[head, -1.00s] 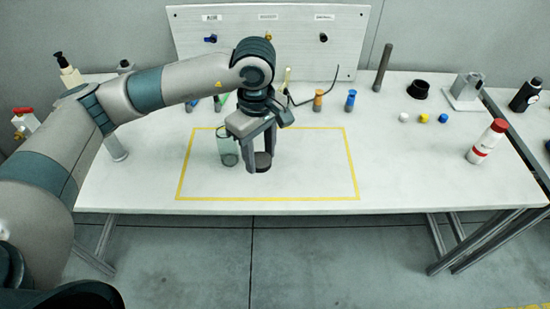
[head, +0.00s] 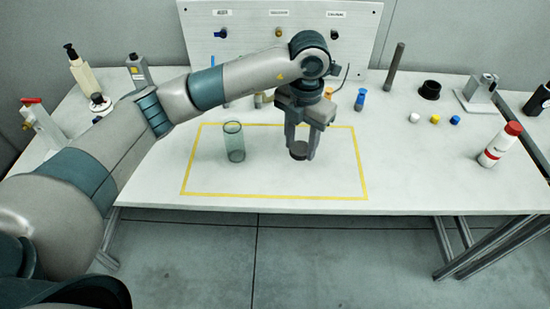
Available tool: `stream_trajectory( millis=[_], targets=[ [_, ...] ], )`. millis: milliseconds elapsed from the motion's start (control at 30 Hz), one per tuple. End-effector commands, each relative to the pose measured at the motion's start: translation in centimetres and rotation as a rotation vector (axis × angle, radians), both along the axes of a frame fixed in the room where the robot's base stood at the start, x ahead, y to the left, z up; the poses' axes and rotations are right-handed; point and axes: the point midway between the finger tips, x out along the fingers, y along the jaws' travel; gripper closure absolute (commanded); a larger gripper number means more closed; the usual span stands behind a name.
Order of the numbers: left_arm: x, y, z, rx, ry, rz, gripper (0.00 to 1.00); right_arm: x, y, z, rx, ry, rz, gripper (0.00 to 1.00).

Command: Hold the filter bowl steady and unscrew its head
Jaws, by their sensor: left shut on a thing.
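The filter bowl (head: 234,148) is a clear greenish cylinder. It stands upright on the table inside the yellow outline, with its top open. The filter head (head: 299,151) is a short dark round piece, apart from the bowl and to its right. My left gripper (head: 301,148) points down and is shut on the head, over the right half of the outlined area. I cannot tell how far the head is above the table. Nothing grips the bowl. My right gripper is out of view.
A white bottle with a red cap (head: 500,145) stands at the right. Small white, yellow and blue caps (head: 435,119) lie behind it. A dark upright rod (head: 394,70) and a panel (head: 360,30) are at the back. The outlined area's right end is clear.

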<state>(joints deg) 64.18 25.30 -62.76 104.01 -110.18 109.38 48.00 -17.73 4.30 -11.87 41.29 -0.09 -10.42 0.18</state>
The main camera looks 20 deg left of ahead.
Motion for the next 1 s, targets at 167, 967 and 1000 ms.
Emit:
stream_trajectory(
  millis=[167,967,1000],
  targets=[
    [0.9,-1.2,-0.6,-0.002,0.001,0.291,0.87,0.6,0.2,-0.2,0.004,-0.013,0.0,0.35],
    [3.8,-5.9,-3.1,-0.003,0.005,1.589,0.87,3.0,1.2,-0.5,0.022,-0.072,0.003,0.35],
    [3.9,-6.1,-3.2,-0.003,0.005,1.638,0.87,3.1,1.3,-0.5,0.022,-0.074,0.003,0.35]
  ],
)
